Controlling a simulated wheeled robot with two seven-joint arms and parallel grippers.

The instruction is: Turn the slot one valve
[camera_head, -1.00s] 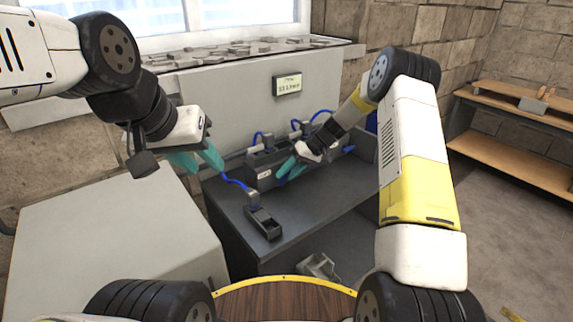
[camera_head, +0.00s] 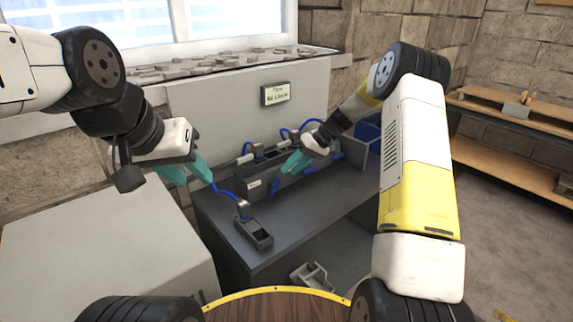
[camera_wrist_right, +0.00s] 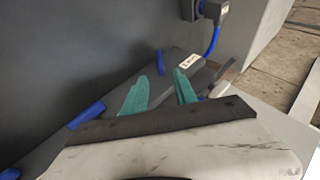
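A long dark grey block with a white label (camera_head: 254,184) stands on the grey bench. Blue handles stick out along its front, one (camera_head: 275,187) near the label and another (camera_head: 310,170) further right; I take them as the valves. My right gripper (camera_head: 296,162) is open and empty, above the block's front between these two handles. In the right wrist view its teal fingers (camera_wrist_right: 160,93) are spread, with a blue handle (camera_wrist_right: 160,62) beyond the gap beside the label (camera_wrist_right: 188,62). My left gripper (camera_head: 187,172) hangs left of the block, its fingers apart and empty.
A small dark open box (camera_head: 254,234) with a plug and blue hose sits at the bench's front left. A sign (camera_head: 276,94) hangs on the panel behind. A blue bin (camera_head: 366,133) stands at the right end. A grey cabinet (camera_head: 100,245) is at left.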

